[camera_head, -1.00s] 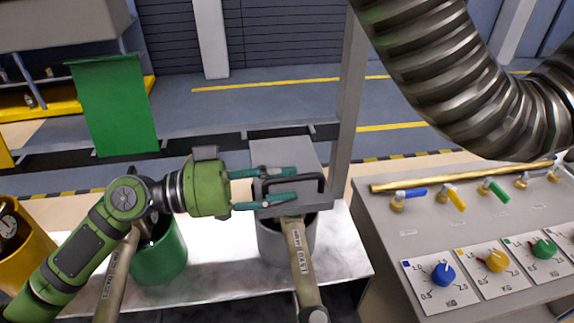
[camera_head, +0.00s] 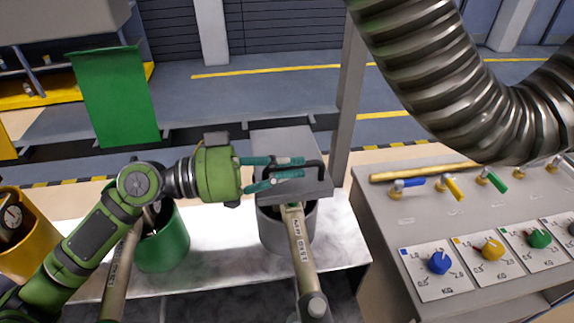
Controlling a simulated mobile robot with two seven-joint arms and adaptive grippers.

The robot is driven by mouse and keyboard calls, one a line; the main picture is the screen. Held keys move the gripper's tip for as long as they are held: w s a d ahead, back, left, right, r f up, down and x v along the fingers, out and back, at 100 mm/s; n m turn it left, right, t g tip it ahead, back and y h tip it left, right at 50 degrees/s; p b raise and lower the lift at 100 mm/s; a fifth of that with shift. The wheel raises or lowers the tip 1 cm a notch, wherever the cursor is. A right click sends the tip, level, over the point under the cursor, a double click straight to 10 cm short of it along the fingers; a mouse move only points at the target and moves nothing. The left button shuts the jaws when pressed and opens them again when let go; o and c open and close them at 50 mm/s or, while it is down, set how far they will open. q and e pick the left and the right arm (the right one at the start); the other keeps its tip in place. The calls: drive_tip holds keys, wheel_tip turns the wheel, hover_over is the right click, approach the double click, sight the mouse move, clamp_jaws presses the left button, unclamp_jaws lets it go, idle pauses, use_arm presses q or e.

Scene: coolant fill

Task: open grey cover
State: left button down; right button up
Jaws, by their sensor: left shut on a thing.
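The grey cover (camera_head: 284,143) is a flat square lid with a black bar handle (camera_head: 322,172) near its front edge. It sits over the top of a grey round container (camera_head: 270,234), and I cannot tell whether it is tilted up. My left gripper (camera_head: 302,168) reaches in from the left, with its teal fingers shut on the handle. The fingers hide part of the handle. My right gripper is not in view.
A brass-coloured tube (camera_head: 301,252) rises to the container just below the cover. A green container (camera_head: 163,247) and a yellow one (camera_head: 32,245) stand to the left. A control panel (camera_head: 395,222) stands right, under a large ribbed hose (camera_head: 440,75).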

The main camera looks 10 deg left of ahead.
use_arm(q)
drive_tip(key=shift+w+r, duration=0.1)
drive_tip(key=shift+r, duration=0.45)
drive_tip(key=w+r+n, duration=0.1)
drive_tip(key=w+r+n+p, duration=0.1)
drive_tip(key=r, duration=0.1)
drive_tip(key=a+r+n+p, duration=0.1)
drive_tip(key=r, duration=0.1)
drive_tip(key=shift+w+n, duration=0.4)
drive_tip(key=shift+w+a+r+n+p, duration=0.25)
drive_tip(key=shift+w+r+n+p, duration=0.4)
drive_tip(key=shift+w+r, duration=0.3)
